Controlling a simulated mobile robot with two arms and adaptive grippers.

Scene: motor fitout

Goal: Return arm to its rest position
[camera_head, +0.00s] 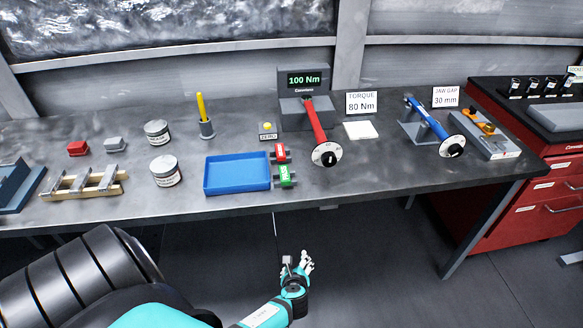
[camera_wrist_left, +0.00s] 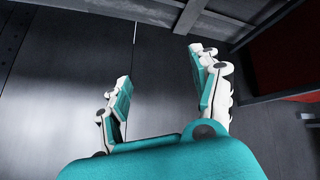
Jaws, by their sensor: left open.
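My left gripper (camera_head: 298,262) is in front of the bench and below its front edge, over the dark floor. Its two fingers stand apart and empty in the left wrist view (camera_wrist_left: 160,85), with only floor between them. It touches nothing. My teal and black arm comes in from the lower left. My right gripper is in neither view.
The grey workbench (camera_head: 385,178) carries a blue tray (camera_head: 237,188), a red torque wrench (camera_head: 320,125) at a tester reading 100 Nm (camera_head: 304,80), a blue wrench (camera_head: 428,118) and several tins. A red cabinet (camera_head: 500,205) stands at the right. The floor is clear.

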